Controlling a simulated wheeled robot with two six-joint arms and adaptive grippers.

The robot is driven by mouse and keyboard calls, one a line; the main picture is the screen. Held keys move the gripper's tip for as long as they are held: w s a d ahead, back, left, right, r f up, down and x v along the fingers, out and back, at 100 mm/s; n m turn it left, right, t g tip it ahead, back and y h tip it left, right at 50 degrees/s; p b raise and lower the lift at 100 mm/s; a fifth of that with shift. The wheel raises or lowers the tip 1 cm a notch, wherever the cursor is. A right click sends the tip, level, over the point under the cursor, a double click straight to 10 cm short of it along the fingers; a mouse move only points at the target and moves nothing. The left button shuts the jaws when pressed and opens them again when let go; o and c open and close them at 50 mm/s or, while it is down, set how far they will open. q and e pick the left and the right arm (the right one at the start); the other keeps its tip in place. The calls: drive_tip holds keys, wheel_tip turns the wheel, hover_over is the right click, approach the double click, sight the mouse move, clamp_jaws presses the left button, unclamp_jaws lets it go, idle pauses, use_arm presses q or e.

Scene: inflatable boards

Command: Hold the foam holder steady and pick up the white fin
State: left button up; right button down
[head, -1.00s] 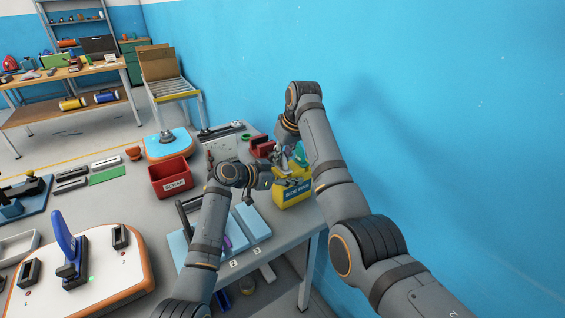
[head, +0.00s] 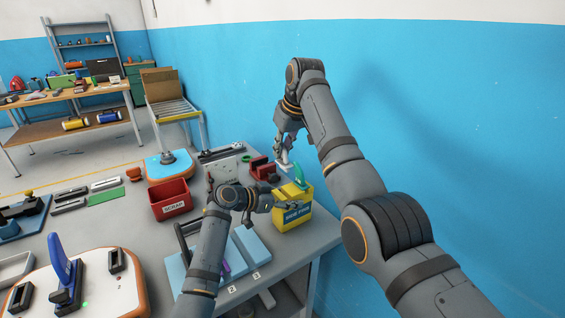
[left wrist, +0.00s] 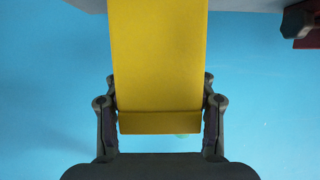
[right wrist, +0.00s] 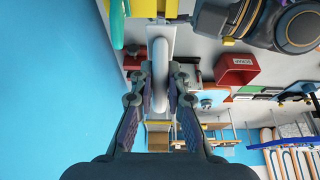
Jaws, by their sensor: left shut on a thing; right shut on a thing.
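The yellow foam holder (head: 292,216) with a blue label stands at the right end of the table. My left gripper (head: 286,205) is shut on it; in the left wrist view the yellow foam (left wrist: 158,60) fills the space between the fingers. A teal-green fin (head: 299,176) stands upright in the holder. My right gripper (head: 282,150) is shut on the white fin (head: 284,161) and holds it above and behind the holder, apart from it. In the right wrist view the white fin (right wrist: 160,70) shows between the fingers.
A red scrap bin (head: 171,200) and a dark red block (head: 261,167) stand left of the holder. Light blue pads (head: 250,243) lie in front. The blue wall (head: 440,150) is close on the right.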

drive_tip(key=shift+r, duration=0.15)
use_arm(q)
drive_tip(key=o, duration=1.3)
drive_tip(key=shift+c, duration=0.2)
